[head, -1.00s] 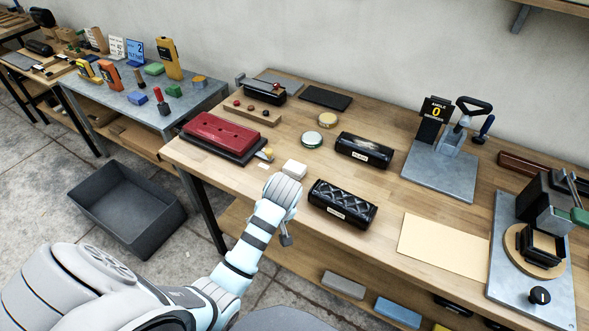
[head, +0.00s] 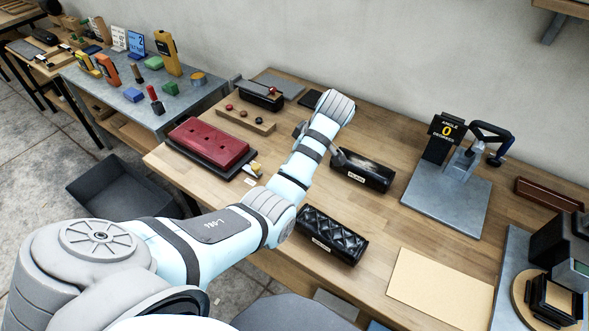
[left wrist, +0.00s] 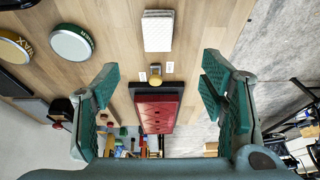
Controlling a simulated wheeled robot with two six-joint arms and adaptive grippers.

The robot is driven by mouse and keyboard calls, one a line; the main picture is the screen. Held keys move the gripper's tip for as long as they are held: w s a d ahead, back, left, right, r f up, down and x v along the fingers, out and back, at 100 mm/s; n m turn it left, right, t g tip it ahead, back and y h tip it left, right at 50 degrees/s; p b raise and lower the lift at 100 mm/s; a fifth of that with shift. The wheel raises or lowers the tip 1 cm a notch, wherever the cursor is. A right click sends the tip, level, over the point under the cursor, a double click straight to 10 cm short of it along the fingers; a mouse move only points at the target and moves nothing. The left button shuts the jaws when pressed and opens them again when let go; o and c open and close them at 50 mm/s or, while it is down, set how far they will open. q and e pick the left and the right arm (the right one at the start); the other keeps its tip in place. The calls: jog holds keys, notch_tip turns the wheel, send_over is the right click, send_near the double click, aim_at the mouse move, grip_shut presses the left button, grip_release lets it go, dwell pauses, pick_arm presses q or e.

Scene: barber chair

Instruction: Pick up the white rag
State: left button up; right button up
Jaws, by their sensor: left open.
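The white rag (left wrist: 158,31) shows in the left wrist view as a small folded white pad lying flat on the wooden bench (left wrist: 120,20). It is near the top edge, centred and apart from my fingers. In the head view it is hidden behind my left arm. My left gripper (left wrist: 160,86) has its two green-padded fingers spread wide, with nothing held between them. In the head view the gripper hangs over the bench, partly hidden by my wrist. My right gripper is not in view.
A red tufted pad (head: 209,142) on a dark base lies on the bench's left. Two round tins (left wrist: 72,43) (left wrist: 14,47) lie near the rag. A tan sheet (head: 441,290) lies to the right.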

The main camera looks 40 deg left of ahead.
pick_arm(q)
jog(key=x, duration=0.8)
jog(key=shift+s+a+f+b, duration=0.3)
jog(key=shift+s+b, duration=0.05)
jog(key=shift+s, duration=0.05)
jog(key=f, duration=0.1)
jog(key=a+f+b, duration=0.1)
jog(key=f, duration=0.1)
jog(key=w+f, duration=0.1)
jog(key=f, duration=0.1)
jog(key=shift+w+a+f, duration=0.1)
jog(key=shift+a+f, duration=0.1)
jog(key=shift+r, duration=0.1)
jog(key=shift+c, duration=1.3)
jog(key=c, duration=0.9)
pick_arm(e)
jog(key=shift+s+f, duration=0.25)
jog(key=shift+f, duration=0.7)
